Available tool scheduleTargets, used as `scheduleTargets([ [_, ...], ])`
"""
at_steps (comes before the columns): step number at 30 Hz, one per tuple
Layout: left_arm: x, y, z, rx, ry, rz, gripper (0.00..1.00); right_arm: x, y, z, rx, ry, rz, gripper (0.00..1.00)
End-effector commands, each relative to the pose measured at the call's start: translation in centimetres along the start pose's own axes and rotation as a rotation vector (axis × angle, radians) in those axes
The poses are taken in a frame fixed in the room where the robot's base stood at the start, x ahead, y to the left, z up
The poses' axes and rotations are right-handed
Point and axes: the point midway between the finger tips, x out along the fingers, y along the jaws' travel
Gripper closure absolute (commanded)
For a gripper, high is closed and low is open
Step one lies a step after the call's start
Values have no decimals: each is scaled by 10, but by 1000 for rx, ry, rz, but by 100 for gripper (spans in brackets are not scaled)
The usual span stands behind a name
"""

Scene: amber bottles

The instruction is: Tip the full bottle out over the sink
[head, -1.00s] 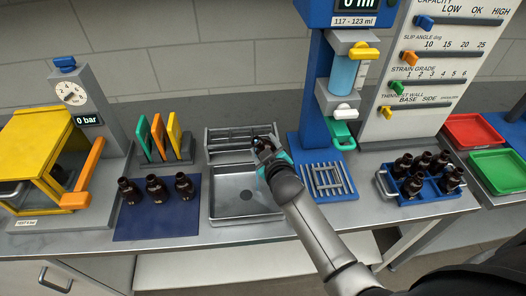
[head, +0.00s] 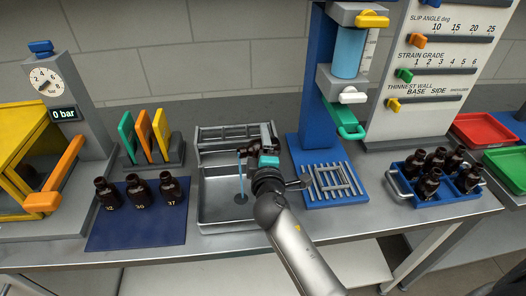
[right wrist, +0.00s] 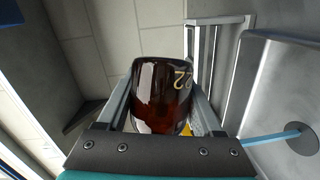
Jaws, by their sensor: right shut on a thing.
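My right gripper (head: 268,160) is shut on a dark amber bottle (head: 252,142) above the right part of the grey sink (head: 216,207). The bottle is tipped over to the left. A thin blue stream (head: 241,172) falls from its mouth to the dark drain (head: 241,198). In the right wrist view the bottle (right wrist: 160,95) lies between both fingers, with yellow digits on its side, and the blue stream (right wrist: 268,138) runs into the drain (right wrist: 301,138) at the right. How much liquid is left inside cannot be told. My left gripper is out of view.
Several amber bottles stand in a blue crate (head: 440,205) at right, and three on a blue mat (head: 130,232) at left. A blue stand with a grate (head: 334,184) is just right of the sink. A rack of coloured plates (head: 160,158) stands behind left.

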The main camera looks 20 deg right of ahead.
Motion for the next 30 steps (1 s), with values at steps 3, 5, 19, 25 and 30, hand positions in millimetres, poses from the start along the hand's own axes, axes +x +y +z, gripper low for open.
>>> scheduleTargets([
  [3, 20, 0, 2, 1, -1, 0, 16, 0, -4, -2, -104, 3, 48, 100],
  [5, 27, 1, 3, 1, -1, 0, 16, 0, -4, -3, -160, 2, 71, 100],
  [19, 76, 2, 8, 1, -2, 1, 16, -5, 0, -14, -628, 1, 264, 100],
  [25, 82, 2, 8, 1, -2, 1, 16, -7, 3, -17, -733, 1, 307, 100],
  [30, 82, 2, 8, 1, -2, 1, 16, -7, 4, -18, -751, 0, 314, 100],
])
